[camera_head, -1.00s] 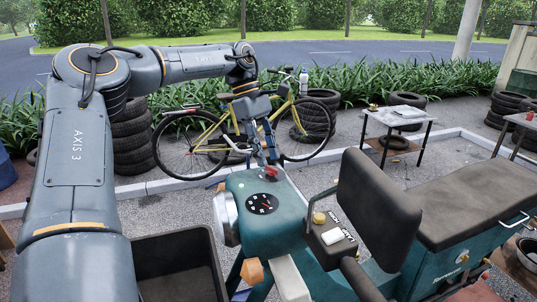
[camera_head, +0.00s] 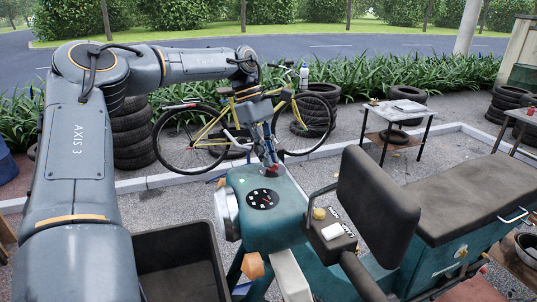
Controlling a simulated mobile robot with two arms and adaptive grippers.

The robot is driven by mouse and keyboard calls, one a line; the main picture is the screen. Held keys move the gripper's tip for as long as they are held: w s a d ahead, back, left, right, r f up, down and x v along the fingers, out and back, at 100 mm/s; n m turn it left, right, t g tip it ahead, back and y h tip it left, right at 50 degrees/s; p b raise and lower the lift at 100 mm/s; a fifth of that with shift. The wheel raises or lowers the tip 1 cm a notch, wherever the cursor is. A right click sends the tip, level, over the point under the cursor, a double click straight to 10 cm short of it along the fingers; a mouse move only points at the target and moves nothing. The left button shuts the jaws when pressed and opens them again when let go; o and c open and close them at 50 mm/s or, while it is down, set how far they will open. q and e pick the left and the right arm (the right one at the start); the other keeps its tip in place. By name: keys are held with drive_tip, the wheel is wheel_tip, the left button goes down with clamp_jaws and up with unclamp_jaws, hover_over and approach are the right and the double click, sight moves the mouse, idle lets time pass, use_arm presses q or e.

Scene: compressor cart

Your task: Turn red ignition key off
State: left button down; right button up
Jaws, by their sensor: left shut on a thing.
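The red ignition key (camera_head: 272,170) is a small red piece on top of the teal cart body (camera_head: 243,184), just behind the round black dial (camera_head: 263,199). My left gripper (camera_head: 270,160) points down from above and is shut on the red key. The fingers cover most of the key, so its turn angle cannot be read. My right gripper is not in view.
A black seat back (camera_head: 378,200) and a control box with a yellow knob (camera_head: 319,213) stand right of the dial. A dark open bin (camera_head: 180,262) is at the lower left. A yellow bicycle (camera_head: 235,125) and stacked tyres (camera_head: 132,133) stand behind.

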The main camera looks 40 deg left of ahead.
use_arm(q)
drive_tip(key=shift+f+n+t+b, duration=0.2)
drive_tip(key=shift+n+t+b, duration=0.1)
drive_tip(key=shift+n+b, duration=0.45)
drive_tip(key=n+b, duration=0.1)
drive_tip(key=n+t+b, duration=0.1)
drive_tip(key=n+b, duration=0.2)
drive_tip(key=b, duration=0.1)
drive_tip(key=shift+s+d+n+t+y, duration=0.1)
drive_tip(key=shift+s+n+t+y, duration=0.2)
drive_tip(key=shift+n+t+y, duration=0.1)
drive_tip(key=n+b, duration=0.2)
drive_tip(key=shift+s+d+n+t+y+b, duration=0.1)
drive_tip(key=shift+n+t+y+b, duration=0.2)
drive_tip(key=shift+t, duration=0.1)
drive_tip(key=shift+d+r+n+t+y+b, duration=0.15)
drive_tip(key=shift+n+t+y+b, duration=0.25)
drive_tip(key=shift+n+b, duration=0.85)
drive_tip(key=shift+n, duration=0.4)
drive_tip(key=c, duration=1.5)
unclamp_jaws()
drive_tip(key=shift+r, duration=0.1)
